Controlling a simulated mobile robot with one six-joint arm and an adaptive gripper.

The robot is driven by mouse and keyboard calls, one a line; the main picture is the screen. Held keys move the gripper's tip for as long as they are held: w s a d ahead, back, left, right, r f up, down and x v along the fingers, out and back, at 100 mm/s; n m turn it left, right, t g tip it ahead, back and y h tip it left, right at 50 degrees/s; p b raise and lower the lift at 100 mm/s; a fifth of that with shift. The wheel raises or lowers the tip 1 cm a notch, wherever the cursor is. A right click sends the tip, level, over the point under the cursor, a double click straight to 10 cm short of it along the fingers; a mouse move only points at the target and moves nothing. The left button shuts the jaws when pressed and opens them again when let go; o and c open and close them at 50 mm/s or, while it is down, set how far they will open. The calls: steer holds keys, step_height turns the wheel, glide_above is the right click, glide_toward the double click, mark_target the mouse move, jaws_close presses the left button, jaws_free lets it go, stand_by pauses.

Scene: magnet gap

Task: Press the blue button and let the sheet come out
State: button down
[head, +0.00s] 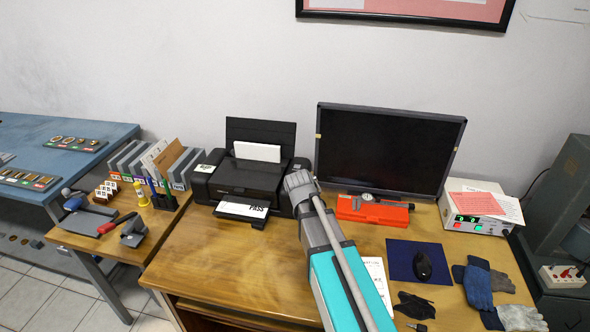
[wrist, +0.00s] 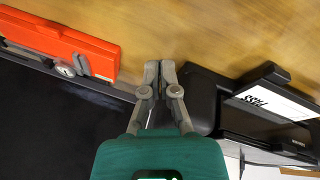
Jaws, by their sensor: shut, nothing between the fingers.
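The black printer (head: 250,178) stands at the back left of the wooden desk, with blank white paper upright in its rear feed. A white sheet (head: 243,209) printed PASS lies at its front output, partly out; the sheet also shows in the wrist view (wrist: 272,101). My gripper (head: 298,180) is at the printer's right end in the head view. In the wrist view my gripper (wrist: 159,74) is shut and empty, its fingertips just beside the printer's edge (wrist: 200,98). I cannot make out a blue button in either view; my arm covers part of the printer's right end.
A monitor (head: 390,150) stands close to the right of my gripper. An orange case (head: 372,211) with a gauge lies before it. A mouse (head: 423,266) and gloves (head: 480,283) are at the right. The desk's front left (head: 215,260) is clear.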

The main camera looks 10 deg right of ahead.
steer(key=w+a+r+t+h+p, duration=0.1)
steer(key=w+r+t+p, duration=0.1)
steer(key=w+r, duration=0.4)
steer(key=w+a+r+t+h+p, duration=0.1)
steer(key=w+r+p, duration=0.4)
steer(key=w, duration=0.9)
step_height(320, 180, up, 2)
steer(key=shift+r+n+t+h+p, duration=0.2)
steer(key=shift+n+t+h+p, duration=0.15)
steer(key=shift+t+h, duration=0.35)
steer(key=shift+f, duration=0.2)
step_height(320, 180, down, 8)
steer(key=b, duration=0.8)
steer(key=shift+b, duration=0.3)
steer(key=shift+f, duration=0.2)
